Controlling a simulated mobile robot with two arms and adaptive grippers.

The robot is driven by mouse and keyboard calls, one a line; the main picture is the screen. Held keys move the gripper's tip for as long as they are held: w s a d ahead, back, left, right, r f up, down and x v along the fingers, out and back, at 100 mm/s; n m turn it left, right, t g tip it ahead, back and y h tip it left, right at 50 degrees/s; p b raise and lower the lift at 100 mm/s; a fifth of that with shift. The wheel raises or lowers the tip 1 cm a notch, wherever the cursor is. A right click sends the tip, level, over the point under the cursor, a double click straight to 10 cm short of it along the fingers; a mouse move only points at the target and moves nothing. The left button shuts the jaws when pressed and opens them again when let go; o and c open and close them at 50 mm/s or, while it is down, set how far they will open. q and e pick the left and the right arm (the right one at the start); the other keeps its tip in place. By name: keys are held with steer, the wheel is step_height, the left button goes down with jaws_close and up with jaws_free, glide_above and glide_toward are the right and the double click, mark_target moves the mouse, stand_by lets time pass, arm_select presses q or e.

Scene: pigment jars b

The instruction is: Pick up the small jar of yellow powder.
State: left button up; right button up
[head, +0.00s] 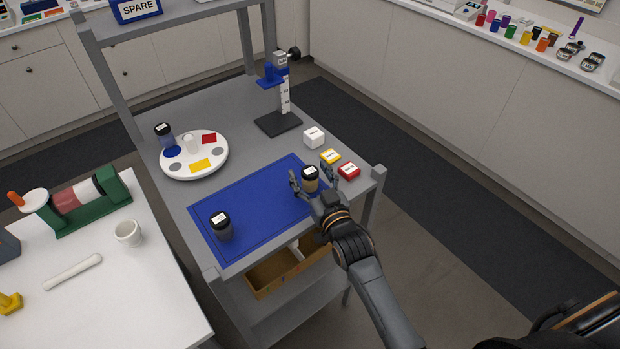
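A small jar (310,181) with a black lid, a white label and tan-yellow contents stands upright at the right end of the blue mat (262,205). My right gripper (311,175) reaches in from the lower right. Its fingers are spread on either side of this jar, with a gap visible at the left finger; the gripper hides part of the jar's lower side. A second black-lidded jar (221,228) with dark grey contents stands at the left front of the mat. My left gripper is out of view.
A white box (313,137), a yellow box (330,156) and a red box (348,170) sit close behind and right of the gripper. A stand (278,123) with a blue arm rises at the back. The mat's middle is clear.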

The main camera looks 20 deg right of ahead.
steer(key=c, duration=1.1)
steer(key=shift+o, duration=0.2)
